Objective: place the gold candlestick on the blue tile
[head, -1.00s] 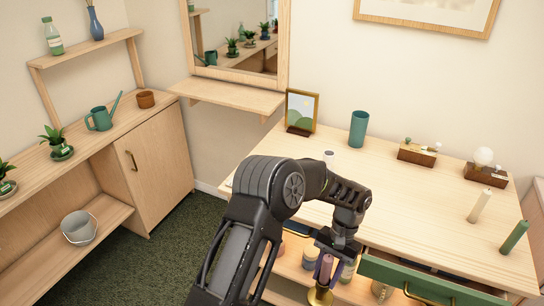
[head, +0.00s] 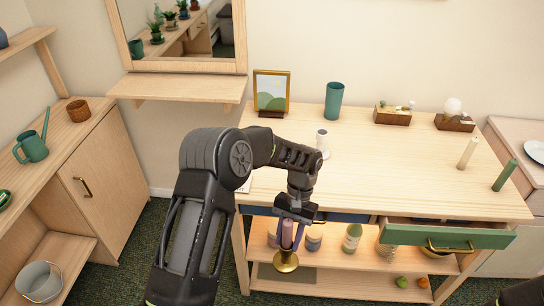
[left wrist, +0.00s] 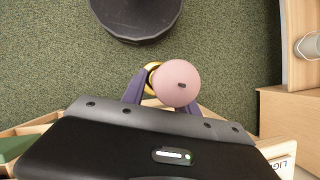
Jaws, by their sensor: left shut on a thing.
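The gold candlestick (head: 286,262) hangs upright below my left gripper (head: 289,234), in front of the desk's lower shelf. It carries a pinkish-purple candle (left wrist: 180,85). My left gripper also shows in the left wrist view (left wrist: 162,98), its two purple fingers shut around the candlestick with the candle. The candle's top covers most of the candlestick there; only a gold rim (left wrist: 150,72) shows. I cannot make out the blue tile in either view. My right gripper is not in view.
The wooden desk (head: 385,180) has a clear middle. A white cup (head: 322,140), picture frame (head: 271,92), green vase (head: 333,101) and two candles stand on it. A green drawer (head: 450,236) is open at right. Bottles and jars crowd the shelf below.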

